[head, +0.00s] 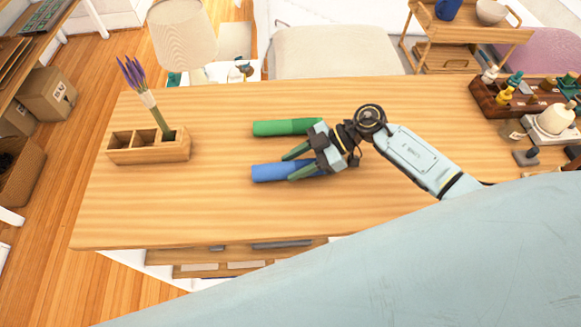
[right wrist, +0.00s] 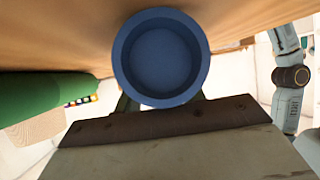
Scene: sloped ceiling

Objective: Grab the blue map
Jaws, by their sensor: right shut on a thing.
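The blue map (head: 268,173) is a rolled tube lying lengthwise across the middle of the table. My right gripper (head: 289,167) is shut on it near its right end, with one green finger on each side. The gripper hides that end in the head view. In the right wrist view the blue map (right wrist: 160,20) shows end-on as an open round tube between the fingers. It is at or very near the table surface; I cannot tell if it touches. My left gripper is not in view.
A green rolled tube (head: 270,128) lies just behind the blue one. A wooden holder (head: 150,152) with purple flowers (head: 135,75) stands at the left. A dark tray with small bottles (head: 500,98) is at the far right. The table (head: 200,215) is clear in front.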

